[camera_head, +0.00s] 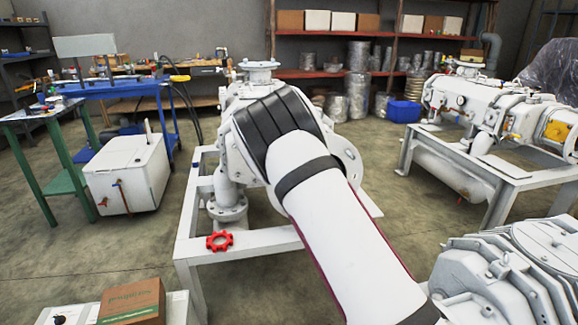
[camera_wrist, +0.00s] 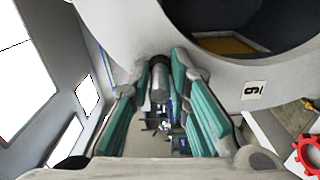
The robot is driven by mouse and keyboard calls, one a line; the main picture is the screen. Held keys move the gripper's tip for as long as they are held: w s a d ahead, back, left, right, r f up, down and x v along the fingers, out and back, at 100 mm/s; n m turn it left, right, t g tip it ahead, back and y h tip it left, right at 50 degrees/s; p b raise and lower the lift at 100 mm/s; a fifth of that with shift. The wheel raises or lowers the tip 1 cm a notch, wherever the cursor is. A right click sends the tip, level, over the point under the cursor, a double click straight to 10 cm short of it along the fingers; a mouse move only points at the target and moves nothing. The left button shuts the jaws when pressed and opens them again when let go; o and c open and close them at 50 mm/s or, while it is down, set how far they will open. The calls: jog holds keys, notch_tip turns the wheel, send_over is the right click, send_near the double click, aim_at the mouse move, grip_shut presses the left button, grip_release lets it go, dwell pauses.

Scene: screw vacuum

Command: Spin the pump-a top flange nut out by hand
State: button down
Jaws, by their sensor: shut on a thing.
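The white pump (camera_head: 228,100) stands on a white frame in the middle of the head view, with its top flange (camera_head: 258,68) above my arm. My arm covers much of the pump, and my gripper is hidden there. In the wrist view my gripper (camera_wrist: 161,68) has its two teal-padded fingers closed in at the tips on a small grey cylindrical piece, which I take as the flange nut (camera_wrist: 159,84). The nut sits close against a white rounded body with a large round dark opening. Its threads and far end cannot be made out.
A red handwheel (camera_head: 219,241) lies at the front of the white frame (camera_head: 270,243). A cardboard box (camera_head: 132,303) is at the lower left. More white machines (camera_head: 480,115) stand on the right. A white cabinet (camera_head: 128,175) and a blue table are on the left. Floor between them is clear.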

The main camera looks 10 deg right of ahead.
jog(key=shift+r+n, duration=0.1)
jog(key=shift+n, duration=0.4)
jog(key=c, duration=1.5)
grip_release()
jog(key=shift+w, duration=0.1)
jog(key=s, duration=1.2)
jog(key=shift+d, duration=0.1)
